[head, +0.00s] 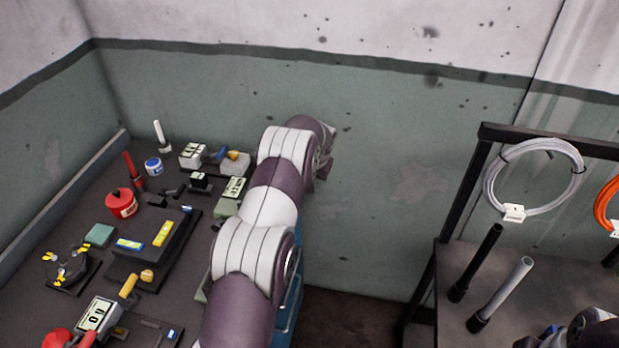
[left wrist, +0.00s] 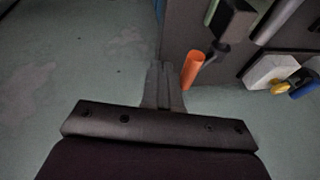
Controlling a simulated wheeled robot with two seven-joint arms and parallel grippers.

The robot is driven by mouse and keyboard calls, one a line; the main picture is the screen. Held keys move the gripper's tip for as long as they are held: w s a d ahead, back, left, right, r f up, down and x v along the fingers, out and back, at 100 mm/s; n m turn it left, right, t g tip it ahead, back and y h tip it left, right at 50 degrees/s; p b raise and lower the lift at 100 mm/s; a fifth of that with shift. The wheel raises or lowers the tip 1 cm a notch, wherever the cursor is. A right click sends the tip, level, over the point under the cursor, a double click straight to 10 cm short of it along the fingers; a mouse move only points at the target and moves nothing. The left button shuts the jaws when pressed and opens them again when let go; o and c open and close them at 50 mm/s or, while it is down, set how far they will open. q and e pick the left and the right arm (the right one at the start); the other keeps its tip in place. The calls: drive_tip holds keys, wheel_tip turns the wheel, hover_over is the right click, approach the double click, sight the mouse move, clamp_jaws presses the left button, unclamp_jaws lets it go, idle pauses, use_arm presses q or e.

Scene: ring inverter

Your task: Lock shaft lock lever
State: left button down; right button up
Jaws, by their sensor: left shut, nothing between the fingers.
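My left gripper (left wrist: 163,70) is shut and empty in the left wrist view. Its fingertips lie beside the dark edge of the workbench. An orange cylinder (left wrist: 193,69), like a handle, stands just right of the fingers with a narrow gap in the picture; I cannot tell whether it is the shaft lock lever. A dark block (left wrist: 232,22) is just above it. In the head view my left arm reaches up the middle toward the wall; its wrist end (head: 322,150) is past the bench's right side, and the fingertips are not clear. No lever can be identified there.
The dark workbench (head: 60,225) carries several boxes and tools, including a red pot (head: 121,203) and a white block (head: 236,163). A green wall (head: 385,160) stands close behind my left arm. A black-framed stand (head: 482,160) with a grey cable coil (head: 512,205) is at right.

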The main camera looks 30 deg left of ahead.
use_arm(q)
drive_tip(key=shift+a, duration=0.1)
drive_tip(key=shift+s+a, duration=0.25)
drive_tip(key=shift+a, duration=0.4)
drive_tip(key=d+r, duration=0.7)
drive_tip(key=r, duration=0.4)
drive_tip(key=shift+s+r, duration=0.4)
drive_tip(key=shift+s, duration=0.05)
